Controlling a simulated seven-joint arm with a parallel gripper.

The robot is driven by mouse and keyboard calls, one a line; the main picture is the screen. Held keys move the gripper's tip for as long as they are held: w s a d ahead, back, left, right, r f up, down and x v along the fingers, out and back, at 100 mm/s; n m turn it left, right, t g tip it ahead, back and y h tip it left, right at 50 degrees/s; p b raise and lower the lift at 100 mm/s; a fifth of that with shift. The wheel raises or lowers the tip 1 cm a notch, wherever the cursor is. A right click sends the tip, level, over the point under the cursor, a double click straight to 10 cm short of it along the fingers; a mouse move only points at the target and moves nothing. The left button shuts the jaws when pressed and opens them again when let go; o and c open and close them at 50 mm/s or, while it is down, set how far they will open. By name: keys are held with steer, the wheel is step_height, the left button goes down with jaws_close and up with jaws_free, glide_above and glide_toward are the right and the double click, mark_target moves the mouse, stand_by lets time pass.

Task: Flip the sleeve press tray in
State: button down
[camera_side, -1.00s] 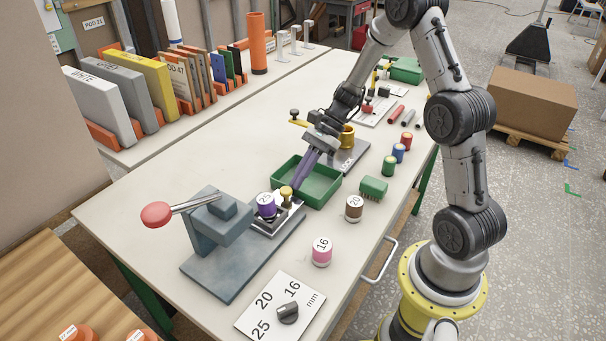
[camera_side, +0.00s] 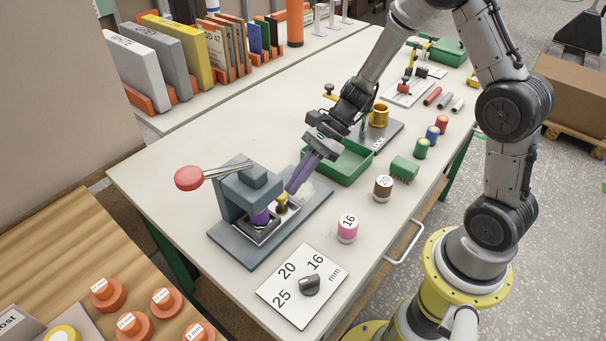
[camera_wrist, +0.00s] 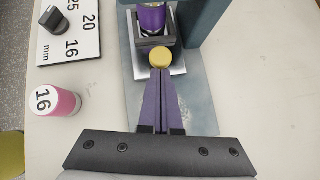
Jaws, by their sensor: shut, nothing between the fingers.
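The blue-grey sleeve press (camera_side: 238,190) stands near the table's left end, its lever with a red knob (camera_side: 188,178) sticking out to the left. The press tray (camera_side: 250,232) sits at the press base, with the purple sleeve (camera_side: 260,218) on it beneath the press head; the head hides the sleeve's top in the side view. A yellow knob (camera_side: 281,203) stands at the tray's outer end and also shows in the wrist view (camera_wrist: 160,57). My gripper (camera_side: 291,189) is shut and empty, its purple fingertips (camera_wrist: 161,77) right at the knob, apparently touching it.
A size board with a dial (camera_side: 303,287) lies in front of the press. A green bin (camera_side: 340,172) is behind my gripper.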

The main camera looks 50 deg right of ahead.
steer(key=shift+a, duration=0.15)
steer(key=d, duration=0.3)
steer(key=shift+s+d, duration=0.4)
steer(key=v, duration=1)
steer(key=shift+d, duration=0.2)
